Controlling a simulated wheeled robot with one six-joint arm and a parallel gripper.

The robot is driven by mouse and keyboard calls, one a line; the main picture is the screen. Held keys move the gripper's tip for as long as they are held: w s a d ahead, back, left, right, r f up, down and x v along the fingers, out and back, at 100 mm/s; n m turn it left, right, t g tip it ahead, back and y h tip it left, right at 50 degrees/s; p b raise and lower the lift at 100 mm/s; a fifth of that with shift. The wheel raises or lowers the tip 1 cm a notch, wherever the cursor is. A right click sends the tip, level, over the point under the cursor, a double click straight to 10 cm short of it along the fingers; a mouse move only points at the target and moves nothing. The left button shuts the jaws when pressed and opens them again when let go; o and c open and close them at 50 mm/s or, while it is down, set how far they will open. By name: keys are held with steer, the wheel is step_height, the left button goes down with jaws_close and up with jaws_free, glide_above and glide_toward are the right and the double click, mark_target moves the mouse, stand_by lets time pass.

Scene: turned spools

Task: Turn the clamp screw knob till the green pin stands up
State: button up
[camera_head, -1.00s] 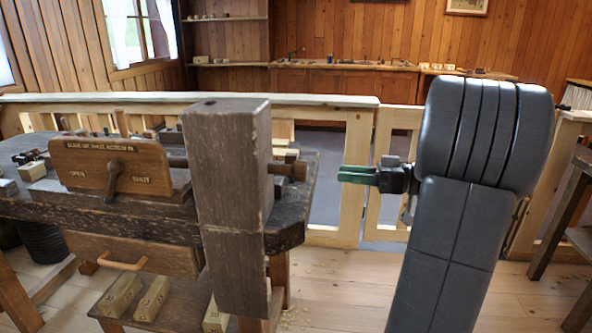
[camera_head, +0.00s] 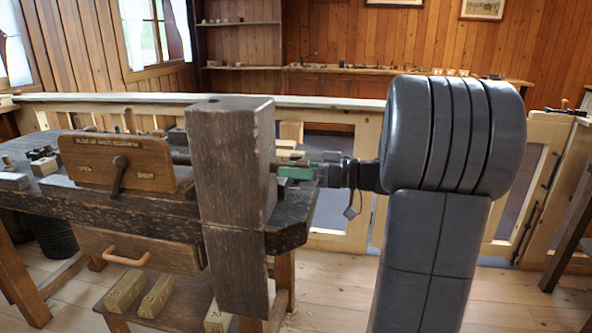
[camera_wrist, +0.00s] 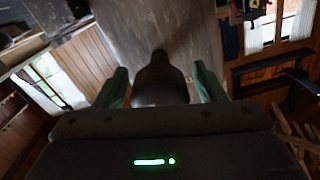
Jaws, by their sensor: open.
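The clamp screw knob (camera_wrist: 160,82) shows in the wrist view as a dark, rounded shape against the wooden post (camera_wrist: 165,28). My gripper (camera_wrist: 160,85) is open, with one green finger on each side of the knob and a visible gap at both sides. In the head view my gripper (camera_head: 296,172) is at the right side of the upright dark post (camera_head: 232,170), and it mostly hides the knob. I see no green pin in either view.
A wooden board (camera_head: 125,160) with a dark lever (camera_head: 118,176) and lettering stands on the bench (camera_head: 130,202), left of the post. A drawer (camera_head: 135,252) is below. Pale blocks (camera_head: 157,296) lie on the lower shelf. A wooden railing (camera_head: 330,107) runs behind.

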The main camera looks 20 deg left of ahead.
steer(key=c, duration=1)
steer(key=shift+m, duration=0.3)
steer(key=m+p, duration=0.3)
steer(key=m, duration=0.1)
steer(key=shift+r+m, duration=0.15)
steer(key=shift+m, duration=0.25)
steer(key=m+p, duration=0.5)
steer(key=m, duration=0.1)
steer(key=m+p, duration=0.7)
steer(key=shift+m, duration=0.3)
steer(key=m+p, duration=0.4)
steer(key=shift+f+m+p, duration=0.3)
steer(key=shift+m+p, duration=0.65)
steer(key=shift+m, duration=0.35)
steer(key=shift+f, duration=0.1)
